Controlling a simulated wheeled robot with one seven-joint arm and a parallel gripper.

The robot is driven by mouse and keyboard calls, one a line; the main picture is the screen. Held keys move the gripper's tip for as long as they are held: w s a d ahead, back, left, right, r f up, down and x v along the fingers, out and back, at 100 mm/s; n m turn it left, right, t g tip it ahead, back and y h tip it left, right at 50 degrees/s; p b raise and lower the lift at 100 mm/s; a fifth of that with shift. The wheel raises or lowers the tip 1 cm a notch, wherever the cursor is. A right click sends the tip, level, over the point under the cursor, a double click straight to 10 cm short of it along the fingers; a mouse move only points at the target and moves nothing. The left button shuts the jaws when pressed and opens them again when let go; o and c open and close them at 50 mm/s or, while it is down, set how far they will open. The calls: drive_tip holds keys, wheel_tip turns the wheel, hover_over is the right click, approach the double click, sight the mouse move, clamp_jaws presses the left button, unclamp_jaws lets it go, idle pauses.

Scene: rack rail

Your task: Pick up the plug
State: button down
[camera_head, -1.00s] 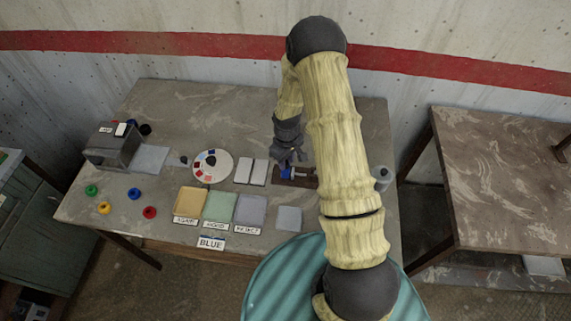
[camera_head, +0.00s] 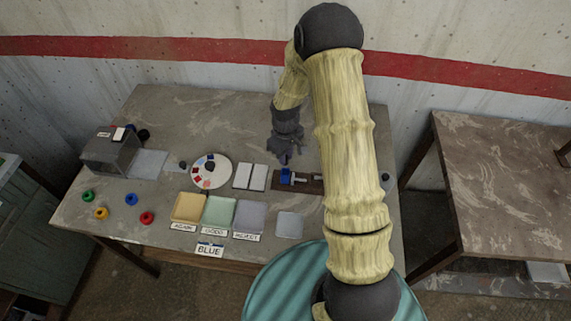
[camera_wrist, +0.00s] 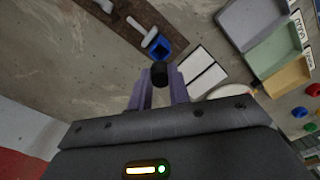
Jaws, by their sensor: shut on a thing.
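The plug (camera_wrist: 160,72) looks like a short black cylinder. In the wrist view it sits between the two purple-grey fingers of my gripper (camera_wrist: 160,85), which are shut on it. In the head view my gripper (camera_head: 284,157) hangs above the table, just behind the blue block on the brown rail; the plug cannot be made out there. The blue block (camera_wrist: 158,46) shows an open top with a dark hollow and stands apart from the plug. It also shows in the head view (camera_head: 286,176).
The brown rail (camera_wrist: 118,14) carries a light rod-like part (camera_wrist: 137,26). Labelled trays (camera_head: 189,207) line the front. A grey box (camera_head: 112,152) and several coloured rings stand at the left.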

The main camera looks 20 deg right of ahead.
drive_tip(key=shift+r+b, duration=0.5)
drive_tip(key=shift+r, duration=1.9)
drive_tip(key=shift+f, duration=0.15)
